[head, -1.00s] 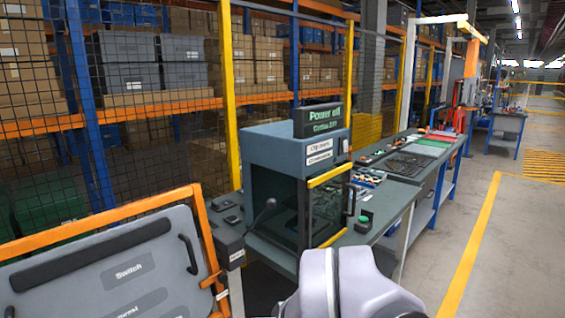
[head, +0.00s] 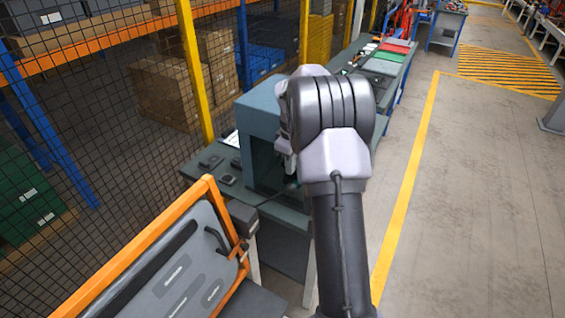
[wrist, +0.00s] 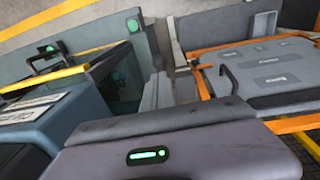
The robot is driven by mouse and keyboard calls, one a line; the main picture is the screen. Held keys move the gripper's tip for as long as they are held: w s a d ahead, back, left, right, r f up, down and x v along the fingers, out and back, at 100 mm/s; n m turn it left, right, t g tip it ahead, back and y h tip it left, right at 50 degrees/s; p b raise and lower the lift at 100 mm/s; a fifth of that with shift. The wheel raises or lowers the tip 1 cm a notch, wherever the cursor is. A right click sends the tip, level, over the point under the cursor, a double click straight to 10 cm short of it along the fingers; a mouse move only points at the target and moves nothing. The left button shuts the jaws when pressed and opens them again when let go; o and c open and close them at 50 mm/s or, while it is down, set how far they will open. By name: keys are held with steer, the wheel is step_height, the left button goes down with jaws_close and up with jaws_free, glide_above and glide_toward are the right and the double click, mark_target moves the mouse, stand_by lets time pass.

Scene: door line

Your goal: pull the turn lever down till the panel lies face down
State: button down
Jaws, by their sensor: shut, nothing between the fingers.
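The panel (head: 170,272) is a grey board in an orange frame at the lower left of the head view, tilted, with its labelled face showing. It also shows at the right of the wrist view (wrist: 285,75). The turn lever (head: 268,199) is a thin dark rod with a dark knob, rising from a grey box at the frame's right corner. My gripper (wrist: 158,92) shows pale fingers, shut and empty, in the wrist view. In the head view my arm hides most of it; its end is close to the knob. I cannot tell whether they touch.
A blue-grey cabinet (head: 258,118) stands on the workbench (head: 205,180) just behind the lever, close to my arm. A mesh fence (head: 90,130) runs along the left. The floor (head: 470,200) on the right is clear.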

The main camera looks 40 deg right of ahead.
mark_target(295, 186)
steer(key=f, duration=0.2)
steer(key=s+f, duration=0.1)
steer(key=f, duration=0.1)
steer(key=s+f, duration=0.1)
steer(key=f, duration=0.2)
steer(key=shift+f, duration=0.1)
steer(key=shift+d, duration=0.15)
steer(key=shift+f, duration=0.1)
steer(key=s+d+f+t+b, duration=0.2)
steer(key=s+f+b, duration=0.3)
steer(key=f+b, duration=0.6)
steer(key=s+d+f+t+y+b, duration=0.1)
steer(key=s+d+f+t+b, duration=0.1)
steer(key=s+f+b, duration=0.4)
step_height(295, 186, down, 5)
steer(key=b, duration=1.3)
steer(key=shift+d+f+y+b, duration=0.15)
steer(key=shift+d+y+b, duration=0.15)
steer(key=shift+b, duration=0.05)
steer(key=shift+s+f, duration=0.1)
steer(key=shift+f, duration=0.05)
